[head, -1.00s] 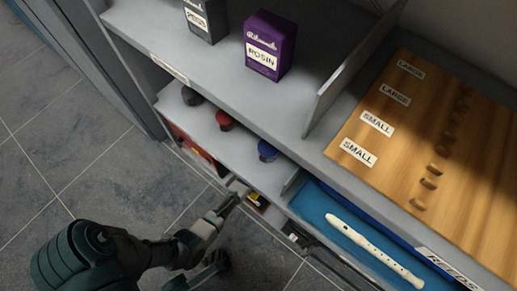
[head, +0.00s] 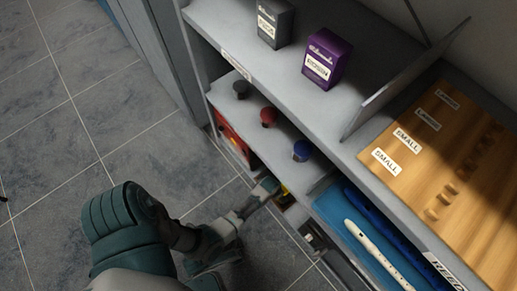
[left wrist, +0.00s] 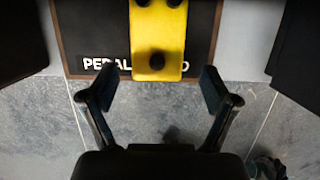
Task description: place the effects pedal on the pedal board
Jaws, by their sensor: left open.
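The yellow effects pedal (left wrist: 158,38) lies on the black, brown-edged pedal board (left wrist: 100,35) in the left wrist view. It covers the middle of the board's white lettering, and its near end slightly overhangs the board's near edge. My left gripper (left wrist: 160,84) is open and empty, with one finger on each side of the pedal's near end and a gap on both sides. In the head view a small patch of the pedal (head: 285,188) shows in the low shelf opening beside my left gripper (head: 268,188). The rest is hidden there. My right gripper is not in view.
Red, blue and dark knob-like items (head: 268,117) stand on the shelf above. A red object (head: 232,143) sits in the lower opening at left. A blue tray (head: 345,210) with a white recorder (head: 375,250) is to the right. Open tiled floor (head: 90,110) lies left.

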